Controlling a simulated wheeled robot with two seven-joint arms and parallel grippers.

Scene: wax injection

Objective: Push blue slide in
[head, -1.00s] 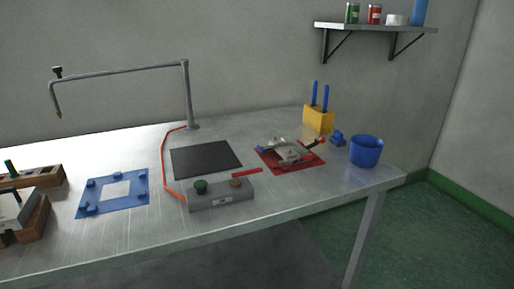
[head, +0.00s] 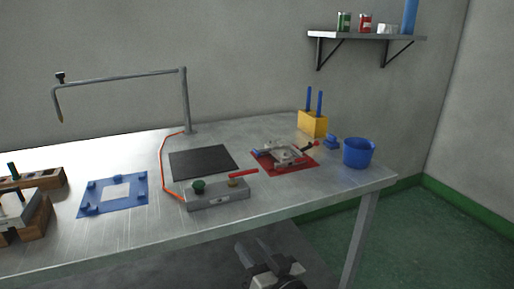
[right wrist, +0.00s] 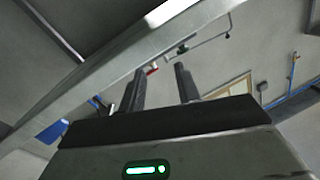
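A metal mould (head: 285,153) lies on a red mat (head: 302,168) on the right half of the table. A small blue part, which looks like the blue slide (head: 255,152), shows at the mould's left side; how far it sticks out is too small to tell. A red-tipped part shows at the mould's right. My right gripper (head: 256,248) is below the table's front edge, well away from the mould. In the right wrist view its two dark fingers (right wrist: 161,80) stand apart with nothing between them. My left gripper is not in view.
A grey control box (head: 219,196) with a green button and red lever stands in front of a black pad (head: 203,161). A blue bucket (head: 359,153), small blue piece (head: 331,141) and yellow holder (head: 313,124) stand right. A blue frame plate (head: 113,195) lies left. The table edge (head: 300,208) is above my right gripper.

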